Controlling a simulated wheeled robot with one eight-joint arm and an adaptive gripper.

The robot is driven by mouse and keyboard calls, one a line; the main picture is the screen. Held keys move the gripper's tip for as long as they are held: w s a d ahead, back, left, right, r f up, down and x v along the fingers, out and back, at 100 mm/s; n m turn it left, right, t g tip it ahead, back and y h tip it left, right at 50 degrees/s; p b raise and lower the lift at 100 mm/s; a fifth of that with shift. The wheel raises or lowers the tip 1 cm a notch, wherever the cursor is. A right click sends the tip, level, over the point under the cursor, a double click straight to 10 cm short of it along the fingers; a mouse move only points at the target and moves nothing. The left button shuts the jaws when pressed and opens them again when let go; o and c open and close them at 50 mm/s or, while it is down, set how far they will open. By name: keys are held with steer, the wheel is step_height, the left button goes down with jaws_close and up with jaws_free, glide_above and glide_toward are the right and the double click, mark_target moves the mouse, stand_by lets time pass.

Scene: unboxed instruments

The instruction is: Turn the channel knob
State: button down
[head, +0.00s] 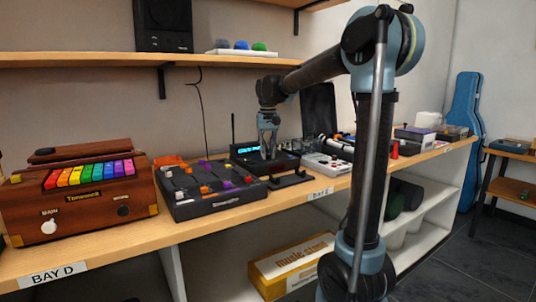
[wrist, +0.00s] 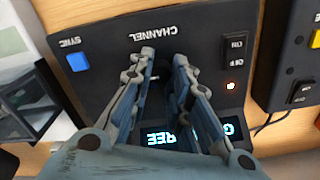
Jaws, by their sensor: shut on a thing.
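A black unit (head: 283,161) with a lit cyan display and an antenna stands on the wooden bench in the head view. My gripper (head: 268,156) reaches down onto its top from above. In the wrist view the unit's black panel (wrist: 105,85) appears upside down, with the label CHANNEL beyond my fingertips. My gripper (wrist: 165,56) is shut on the channel knob, which is dark and mostly hidden between the fingers. The cyan display (wrist: 160,138) shows letters, including FREE, partly covered by the fingers.
On the same panel are a blue SYNC button (wrist: 77,62) and an ON/OFF switch (wrist: 235,50) with a small lit lamp. A mixer (head: 210,189) stands left of the unit, a wooden rainbow-keyed instrument (head: 80,200) farther left. A white device (head: 327,164) is close on the right.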

steer(key=shift+w, duration=0.15)
steer(key=c, duration=1.5)
jaws_free()
steer(key=shift+o, duration=0.2)
step_height(320, 180, up, 12)
